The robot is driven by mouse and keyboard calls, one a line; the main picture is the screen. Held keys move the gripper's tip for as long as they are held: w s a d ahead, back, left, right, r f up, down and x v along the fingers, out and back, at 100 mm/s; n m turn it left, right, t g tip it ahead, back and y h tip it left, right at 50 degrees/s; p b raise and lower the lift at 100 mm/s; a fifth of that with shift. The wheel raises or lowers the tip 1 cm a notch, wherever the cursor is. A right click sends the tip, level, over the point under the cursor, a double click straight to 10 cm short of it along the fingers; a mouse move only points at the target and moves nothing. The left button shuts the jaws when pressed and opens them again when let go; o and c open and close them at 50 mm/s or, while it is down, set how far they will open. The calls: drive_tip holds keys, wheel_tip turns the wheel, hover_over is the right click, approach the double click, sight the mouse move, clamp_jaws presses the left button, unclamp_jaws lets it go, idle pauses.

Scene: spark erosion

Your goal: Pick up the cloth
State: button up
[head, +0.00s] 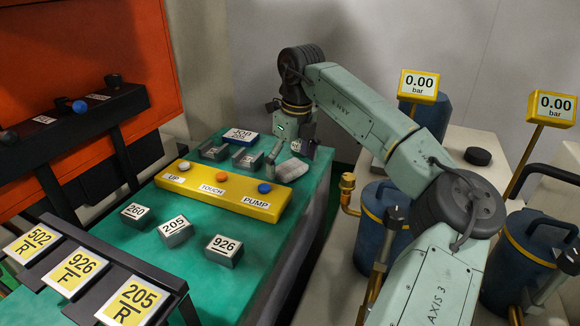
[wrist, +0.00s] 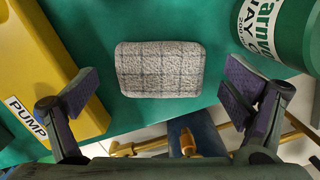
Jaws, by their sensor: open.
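The cloth (wrist: 160,68) is a folded grey pad with a dark check pattern. It lies on the green table top, close to the edge in the wrist view. In the head view the cloth (head: 293,168) shows beside the yellow panel, under my gripper and partly hidden by it. My gripper (wrist: 160,93) is open, with one finger on each side of the cloth and clear gaps between. Nothing is between its fingers. In the head view my gripper (head: 289,152) points down over the far part of the table.
A yellow panel (head: 222,190) with UP, TOUCH and PUMP buttons lies close to the cloth. A green can (wrist: 275,35) stands right of it in the wrist view. Numbered metal blocks (head: 175,232) sit nearer on the table. Blue canisters (head: 378,215) stand beyond the table, right.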

drive_tip(key=shift+f, duration=0.1)
drive_tip(key=c, duration=1.2)
